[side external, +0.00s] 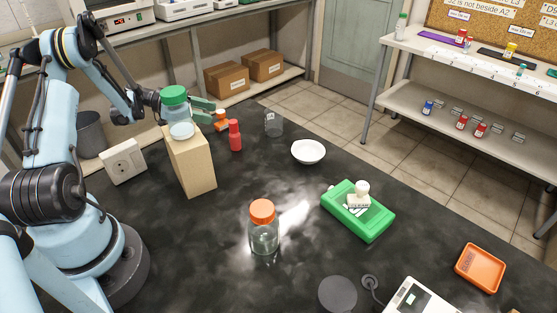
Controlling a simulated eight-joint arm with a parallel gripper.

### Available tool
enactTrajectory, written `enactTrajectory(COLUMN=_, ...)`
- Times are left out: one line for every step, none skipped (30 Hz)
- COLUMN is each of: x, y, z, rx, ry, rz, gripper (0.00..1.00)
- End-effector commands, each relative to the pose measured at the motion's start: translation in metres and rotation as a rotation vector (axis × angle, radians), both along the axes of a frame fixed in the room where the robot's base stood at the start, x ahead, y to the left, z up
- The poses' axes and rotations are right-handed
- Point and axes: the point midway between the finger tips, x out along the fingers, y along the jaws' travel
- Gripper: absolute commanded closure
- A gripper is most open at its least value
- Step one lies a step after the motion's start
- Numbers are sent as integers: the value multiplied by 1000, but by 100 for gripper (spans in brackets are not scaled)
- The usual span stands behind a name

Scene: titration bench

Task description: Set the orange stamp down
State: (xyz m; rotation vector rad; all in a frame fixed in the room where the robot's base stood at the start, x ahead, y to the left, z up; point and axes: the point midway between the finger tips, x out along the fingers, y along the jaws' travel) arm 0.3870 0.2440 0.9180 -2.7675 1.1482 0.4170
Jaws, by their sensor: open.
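A small orange object with a pale part, which looks like the orange stamp (221,121), is at the back left of the dark bench, just left of a red bottle (235,136). My gripper (210,111) is open, with its greenish fingers at the stamp's upper left. From this view I cannot tell whether the fingers touch the stamp. The gripper's body is partly hidden behind a green-lidded jar (175,96). The stamp's lower part and what it rests on are hard to make out.
A clear beaker (273,123), a white bowl (308,151), an orange-lidded jar (263,228), a green case (358,212) and an orange tray (480,268) stand across the bench.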

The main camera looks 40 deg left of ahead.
Motion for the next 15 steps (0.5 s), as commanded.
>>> enactTrajectory(x=4, y=-4, z=-2, rx=-1, ry=1, rz=-3, gripper=43)
enactTrajectory(x=6, y=-6, z=-3, rx=-1, ry=1, rz=-3, gripper=43)
enactTrajectory(x=9, y=-10, z=-4, rx=-1, ry=1, rz=-3, gripper=43)
enactTrajectory(x=12, y=-13, z=-6, rx=-1, ry=1, rz=-3, gripper=43)
enactTrajectory(x=16, y=-17, z=-7, rx=-1, ry=1, rz=-4, gripper=43)
enactTrajectory(x=19, y=-20, z=-9, rx=-1, ry=1, rz=-4, gripper=43)
enactTrajectory(x=22, y=-23, z=-10, rx=-1, ry=1, rz=-3, gripper=43)
enactTrajectory(x=25, y=-26, z=-11, rx=-1, ry=1, rz=-3, gripper=43)
enactTrajectory(x=28, y=-29, z=-12, rx=-1, ry=1, rz=-3, gripper=43)
enactTrajectory(x=30, y=-31, z=-13, rx=-1, ry=1, rz=-2, gripper=43)
enactTrajectory(x=31, y=-32, z=-14, rx=-1, ry=1, rz=-1, gripper=43)
enactTrajectory(x=33, y=-34, z=-15, rx=-2, ry=2, rz=0, gripper=43)
enactTrajectory(x=34, y=-34, z=-15, rx=-2, ry=2, rz=0, gripper=43)
enactTrajectory(x=34, y=-34, z=-15, rx=-1, ry=1, rz=1, gripper=43)
enactTrajectory(x=34, y=-35, z=-15, rx=-1, ry=1, rz=1, gripper=43)
